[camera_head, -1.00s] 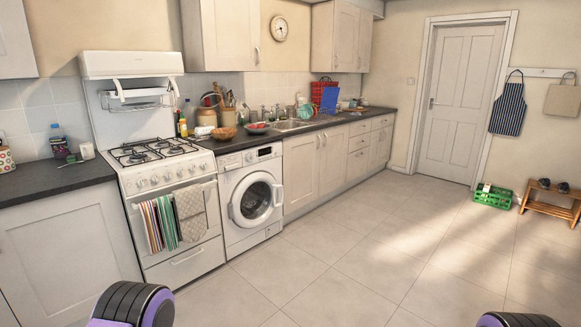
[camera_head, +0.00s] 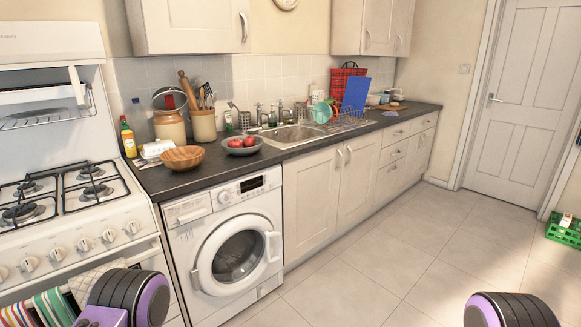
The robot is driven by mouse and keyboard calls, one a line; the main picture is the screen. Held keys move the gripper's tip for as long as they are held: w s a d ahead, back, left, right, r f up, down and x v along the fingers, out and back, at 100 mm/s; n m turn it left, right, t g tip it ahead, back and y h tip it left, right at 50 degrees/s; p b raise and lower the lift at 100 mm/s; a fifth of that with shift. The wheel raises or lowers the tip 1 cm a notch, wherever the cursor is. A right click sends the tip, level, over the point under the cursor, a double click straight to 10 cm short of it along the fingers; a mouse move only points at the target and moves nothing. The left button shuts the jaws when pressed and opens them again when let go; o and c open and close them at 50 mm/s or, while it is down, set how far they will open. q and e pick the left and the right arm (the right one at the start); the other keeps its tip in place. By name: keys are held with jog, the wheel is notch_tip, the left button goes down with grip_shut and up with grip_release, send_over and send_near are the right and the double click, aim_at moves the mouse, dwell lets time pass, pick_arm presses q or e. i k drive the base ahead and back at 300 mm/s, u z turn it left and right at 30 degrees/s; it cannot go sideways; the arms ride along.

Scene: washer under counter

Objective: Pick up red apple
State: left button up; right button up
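Red apples (camera_head: 243,142) sit in a dark grey bowl (camera_head: 243,150) on the counter above the washing machine. The bowl stands between a wooden bowl and the sink. Rounded black and purple parts of my arms show at the bottom left and bottom right, well below and apart from the apples. Neither gripper's fingers are in view.
The dark counter (camera_head: 215,169) holds a wooden bowl (camera_head: 183,158), a utensil pot (camera_head: 204,125) and a sink (camera_head: 290,136). A gas stove (camera_head: 70,205) stands at left, the washing machine (camera_head: 236,252) under the counter.

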aim_at(235, 143)
jog(key=u, duration=0.15)
jog(key=i, duration=2)
jog(key=u, duration=0.15)
